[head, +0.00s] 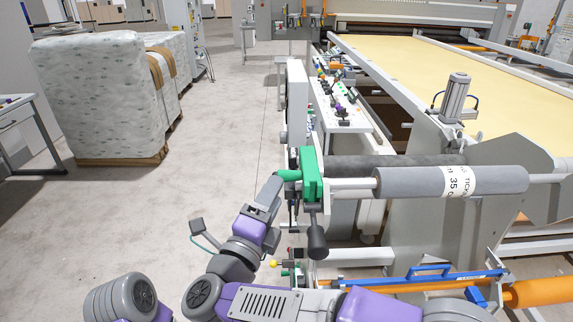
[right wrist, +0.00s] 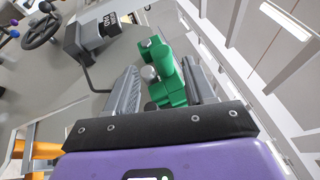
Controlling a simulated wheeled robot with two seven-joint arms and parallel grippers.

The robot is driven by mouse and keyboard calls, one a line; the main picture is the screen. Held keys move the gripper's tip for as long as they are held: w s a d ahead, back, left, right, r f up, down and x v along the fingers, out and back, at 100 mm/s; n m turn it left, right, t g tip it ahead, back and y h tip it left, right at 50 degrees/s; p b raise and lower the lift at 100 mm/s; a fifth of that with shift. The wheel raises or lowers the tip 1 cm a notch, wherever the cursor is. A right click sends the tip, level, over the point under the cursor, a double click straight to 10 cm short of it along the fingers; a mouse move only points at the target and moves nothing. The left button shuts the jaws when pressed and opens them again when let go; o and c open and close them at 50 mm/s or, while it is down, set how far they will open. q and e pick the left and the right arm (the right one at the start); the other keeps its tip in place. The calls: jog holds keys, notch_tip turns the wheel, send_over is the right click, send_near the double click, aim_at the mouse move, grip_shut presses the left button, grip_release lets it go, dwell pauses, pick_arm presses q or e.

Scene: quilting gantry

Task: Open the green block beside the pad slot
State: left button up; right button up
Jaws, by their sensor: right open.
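The green block (head: 312,174) is at the left end of the grey roll (head: 452,181), on the machine's near frame. A green arm juts from it to the left. My right gripper (head: 272,190) is at that green arm, just left of the block. In the right wrist view the green block (right wrist: 172,85) shows between the open fingers of my right gripper (right wrist: 160,68), nearer the right finger. I cannot tell whether either finger touches it. A black knob (head: 317,242) hangs below the block. I cannot make out the pad slot. My left gripper is not in view.
A sloping control panel (head: 345,112) with buttons stands behind the block. A yellow sheet (head: 470,85) covers the machine bed. A blue handle (head: 430,270) and orange roller (head: 540,292) lie low at right. Wrapped stacks (head: 100,95) stand left; the floor (head: 225,130) between is clear.

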aim_at(287, 171)
jog(key=x, duration=0.7)
jog(key=shift+w+d+r, duration=0.15)
jog(key=shift+r, duration=0.1)
jog(key=shift+c, duration=0.3)
grip_shut()
